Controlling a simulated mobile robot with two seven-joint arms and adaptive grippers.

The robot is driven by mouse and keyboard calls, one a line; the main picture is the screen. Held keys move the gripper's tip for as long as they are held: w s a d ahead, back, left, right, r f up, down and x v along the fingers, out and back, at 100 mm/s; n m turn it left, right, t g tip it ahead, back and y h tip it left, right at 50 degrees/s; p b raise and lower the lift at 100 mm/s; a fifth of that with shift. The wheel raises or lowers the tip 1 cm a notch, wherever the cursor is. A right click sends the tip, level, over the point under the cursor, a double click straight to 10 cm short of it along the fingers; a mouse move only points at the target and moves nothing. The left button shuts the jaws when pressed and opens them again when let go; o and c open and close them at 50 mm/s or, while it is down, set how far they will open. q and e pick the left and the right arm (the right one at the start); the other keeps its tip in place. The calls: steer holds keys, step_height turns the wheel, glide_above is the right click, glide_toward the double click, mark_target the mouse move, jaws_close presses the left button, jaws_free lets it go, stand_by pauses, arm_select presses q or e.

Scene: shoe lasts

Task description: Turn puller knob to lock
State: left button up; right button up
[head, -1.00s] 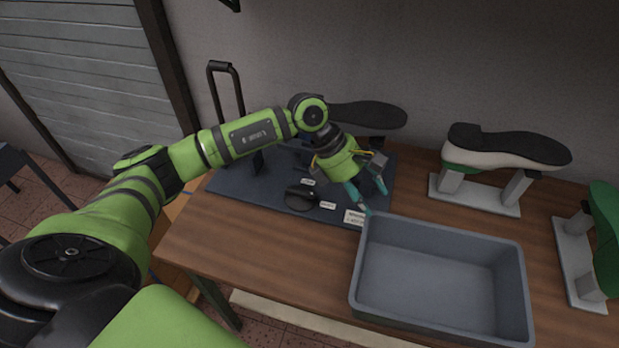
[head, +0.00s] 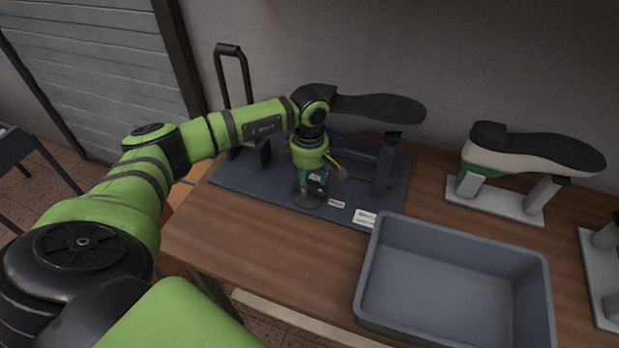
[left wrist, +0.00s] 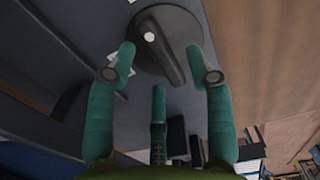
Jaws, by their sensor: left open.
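The puller knob (head: 303,201) is a dark round disc with a raised bar handle, low at the front of the dark blue machine base (head: 236,185). In the left wrist view the knob (left wrist: 168,38) shows at the top, its bar slanting down to the right, with a pale dot at one end. My left gripper (head: 311,184) points down over the knob. In the left wrist view its teal fingers (left wrist: 163,65) are open, one on each side of the bar, with a third finger below. I cannot tell whether they touch it. My right gripper is out of view.
Small white labels (head: 365,218) lie on the base beside the knob. A grey bin (head: 455,285) stands at the right front. A dark sole (head: 378,107) is above the machine. A shoe last on a stand (head: 530,150) is at the right. Bare wood lies in front.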

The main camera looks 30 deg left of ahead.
arm_select(q)
steer(key=shift+f, duration=0.6)
jaws_close()
steer(key=shift+n, duration=0.3)
steer(key=n+b, duration=0.1)
steer(key=n, duration=0.1)
steer(key=shift+a+n+b, duration=0.1)
steer(key=shift+n+b, duration=0.25)
steer(key=shift+n, duration=0.05)
steer(key=n+b, duration=0.1)
steer(key=n, duration=0.4)
steer(key=shift+s+a+b, duration=0.1)
steer(key=shift+s+b, duration=0.05)
steer(key=shift+b, duration=0.25)
steer(key=n+b, duration=0.1)
steer(key=n, duration=0.4)
steer(key=shift+s, duration=0.1)
steer(key=shift+s+r+n, duration=0.1)
steer(key=shift+n, duration=2.1)
